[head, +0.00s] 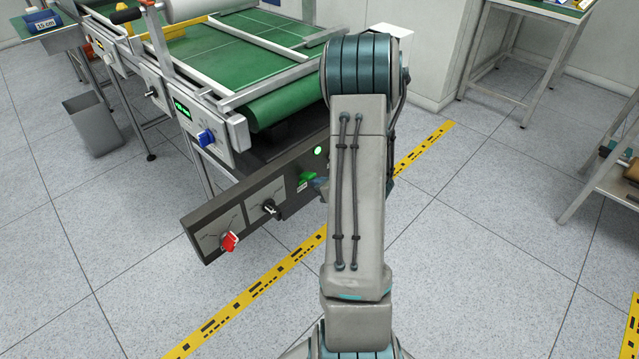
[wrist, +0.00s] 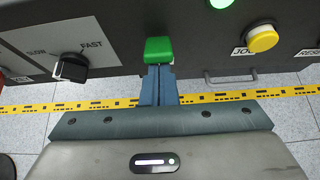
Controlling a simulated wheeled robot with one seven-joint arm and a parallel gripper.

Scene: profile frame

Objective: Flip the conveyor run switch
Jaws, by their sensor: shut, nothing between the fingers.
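A green switch (head: 306,180) is on the dark control panel (head: 250,190) on the conveyor's near side. In the wrist view the green switch (wrist: 159,50) is straight ahead of my gripper (wrist: 159,68). The two blue fingers are shut together with nothing between them. Their tips overlap the switch's lower edge in the picture; I cannot tell whether they touch it. Any label of the switch is hidden. In the head view my arm covers most of my gripper. A green lamp (head: 318,150) glows near the switch.
A black SLOW–FAST knob (wrist: 72,67) is left of the switch. A yellow JOG button (wrist: 262,38) and a metal handle (wrist: 230,77) are to its right. A red knob (head: 230,241) is at the panel's left end. The floor in front is clear.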

